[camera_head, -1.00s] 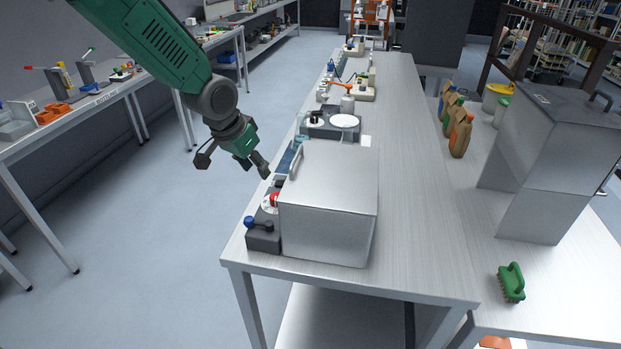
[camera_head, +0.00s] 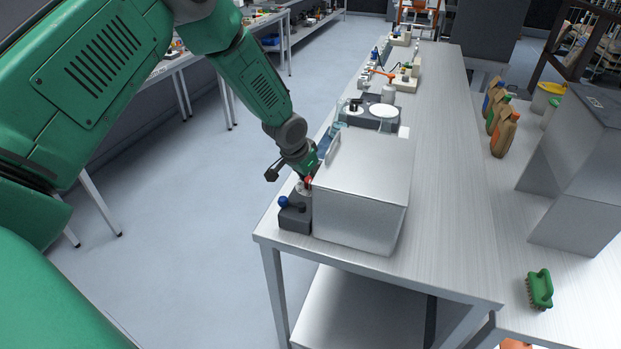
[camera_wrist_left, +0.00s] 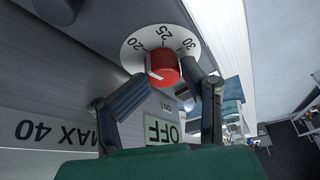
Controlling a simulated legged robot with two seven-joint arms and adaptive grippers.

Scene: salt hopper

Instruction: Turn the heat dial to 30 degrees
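The red heat dial (camera_wrist_left: 163,67) sits on a white scale plate (camera_wrist_left: 134,55) in the left wrist view, with 20, 25 and 30 readable. A white mark on the dial's lower left side faces away from 25 and 30. My left gripper (camera_wrist_left: 168,86) is open, its fingers on either side of the dial's near part. Contact cannot be made out. In the head view my left gripper (camera_head: 300,172) is at the grey control box (camera_head: 296,219), where a bit of the red dial (camera_head: 308,182) shows. My right gripper is not in view.
A metal box (camera_head: 361,190) stands right beside the controls. The left wrist view shows an OFF display (camera_wrist_left: 162,130) and a MAX 40 label (camera_wrist_left: 40,130). A blue knob (camera_head: 283,201) is in front of the dial. The tabletop (camera_head: 440,200) right of the box is clear.

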